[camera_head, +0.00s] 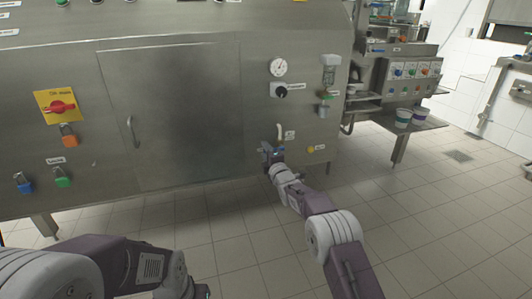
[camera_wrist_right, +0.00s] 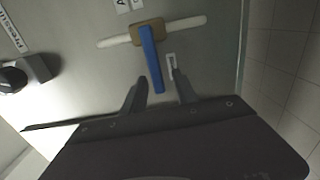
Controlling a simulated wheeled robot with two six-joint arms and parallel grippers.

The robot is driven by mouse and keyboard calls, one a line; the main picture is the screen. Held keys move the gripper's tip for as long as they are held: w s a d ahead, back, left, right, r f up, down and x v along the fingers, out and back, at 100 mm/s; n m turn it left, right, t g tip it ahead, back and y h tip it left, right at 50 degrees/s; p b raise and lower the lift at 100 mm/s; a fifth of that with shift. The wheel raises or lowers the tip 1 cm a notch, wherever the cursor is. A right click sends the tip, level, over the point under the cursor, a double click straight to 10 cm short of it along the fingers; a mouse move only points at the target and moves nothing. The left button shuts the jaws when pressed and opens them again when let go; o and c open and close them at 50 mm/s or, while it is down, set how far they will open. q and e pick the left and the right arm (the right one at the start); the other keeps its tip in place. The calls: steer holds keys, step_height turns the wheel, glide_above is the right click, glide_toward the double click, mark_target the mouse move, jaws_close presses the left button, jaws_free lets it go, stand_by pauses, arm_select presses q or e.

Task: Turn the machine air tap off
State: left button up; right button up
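The air tap shows in the right wrist view as a brass body (camera_wrist_right: 150,31) between two white tube ends, with a blue lever (camera_wrist_right: 152,60). The lever stands roughly across the line of the tubes. My right gripper (camera_wrist_right: 159,78) is open, with a finger on each side of the lever's free end; I cannot tell whether either touches it. In the head view my right gripper (camera_head: 272,155) is at the machine's lower front, just below a curved white tube (camera_head: 279,131), and largely hides the tap.
The steel machine (camera_head: 220,100) fills the left and middle. Above the tap are a black knob (camera_head: 281,90) and a gauge (camera_head: 278,67); a yellow knob (camera_head: 310,149) is to its right. A red switch (camera_head: 58,107) is at left. The tiled floor (camera_head: 430,210) is clear at right.

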steer(key=p+v, duration=0.4)
steer(key=v, duration=0.5)
